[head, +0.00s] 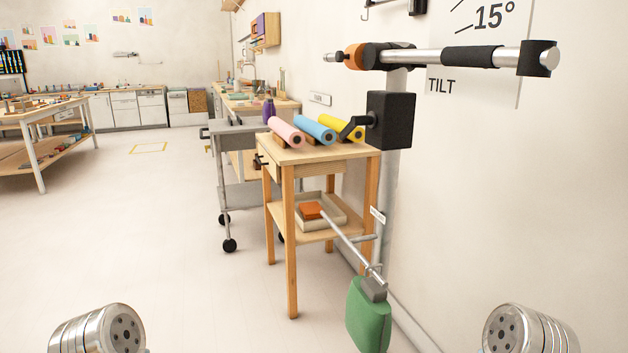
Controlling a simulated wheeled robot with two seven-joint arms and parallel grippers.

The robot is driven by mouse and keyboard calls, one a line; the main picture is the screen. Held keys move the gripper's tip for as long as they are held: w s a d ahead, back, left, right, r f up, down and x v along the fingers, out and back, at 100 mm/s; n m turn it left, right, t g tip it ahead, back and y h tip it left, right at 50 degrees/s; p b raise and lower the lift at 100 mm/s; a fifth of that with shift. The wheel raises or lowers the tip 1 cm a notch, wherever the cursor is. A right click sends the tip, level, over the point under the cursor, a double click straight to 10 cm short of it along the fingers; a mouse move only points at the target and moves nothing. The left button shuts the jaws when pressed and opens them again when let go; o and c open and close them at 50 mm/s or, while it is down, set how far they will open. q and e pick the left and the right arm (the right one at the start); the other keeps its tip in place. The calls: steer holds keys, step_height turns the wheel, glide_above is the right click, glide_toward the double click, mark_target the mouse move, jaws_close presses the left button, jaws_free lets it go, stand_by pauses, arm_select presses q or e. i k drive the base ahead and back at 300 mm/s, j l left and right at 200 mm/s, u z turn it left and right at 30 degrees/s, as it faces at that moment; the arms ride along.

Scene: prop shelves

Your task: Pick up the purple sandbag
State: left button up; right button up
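I see no clearly recognisable purple sandbag. A small dark purple object (269,111) stands upright on the grey cart behind the wooden table; it is too small to tell what it is, and the pink roll partly hides its lower part. A green bag (368,315) with a dark grey top hangs low on a metal rod at the front of the stand. Metal ends of my two arms show at the bottom left and bottom right of the head view. No gripper fingers are in view.
A wooden table (325,153) carries pink (287,132), blue (314,129) and yellow (346,127) rolls. Its lower shelf holds a tray (335,219) with an orange block (311,210). A metal stand (396,200) with a crossbar rises beside the wall. Open floor lies left.

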mark_target(269, 111)
steer(key=u, duration=0.95)
steer(key=i+u, duration=0.3)
steer(key=i, duration=4.15)
steer(key=i+z, duration=0.15)
steer(key=z, duration=0.35)
steer(key=i+j+z, duration=0.15)
steer(key=z, duration=0.3)
steer(key=i+j+z, duration=0.15)
steer(key=z, duration=0.35)
steer(key=i+j+z, duration=0.15)
steer(key=z, duration=0.35)
